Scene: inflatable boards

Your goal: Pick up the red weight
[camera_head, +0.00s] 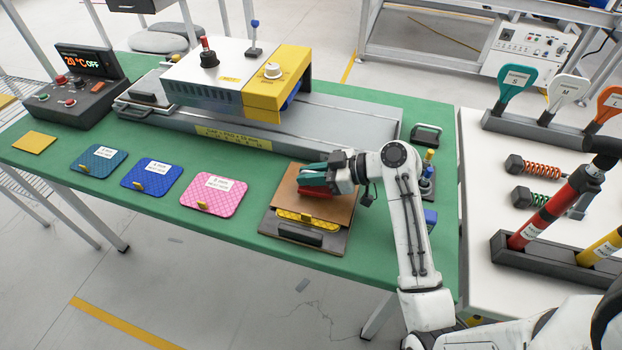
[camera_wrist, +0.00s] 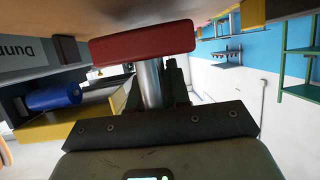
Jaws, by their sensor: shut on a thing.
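The red weight (camera_head: 316,194) is low under my gripper (camera_head: 318,175), over the brown wooden board (camera_head: 340,207) at the table's front right. In the wrist view the red weight (camera_wrist: 143,43) is a flat red block with a metal stem. My gripper (camera_wrist: 160,95) is shut around the stem, with a dark finger visible beside it. The brown board fills the top of the wrist view, very close to the red block. I cannot tell whether they touch. The fingers hide much of the weight in the head view.
A yellow patterned board (camera_head: 305,217) lies under the wooden board's front side. Pink (camera_head: 214,195), blue (camera_head: 152,175) and teal (camera_head: 98,160) boards lie to the left. A grey-and-yellow machine (camera_head: 235,80) stands behind. A white side table (camera_head: 480,225) with tools is at right.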

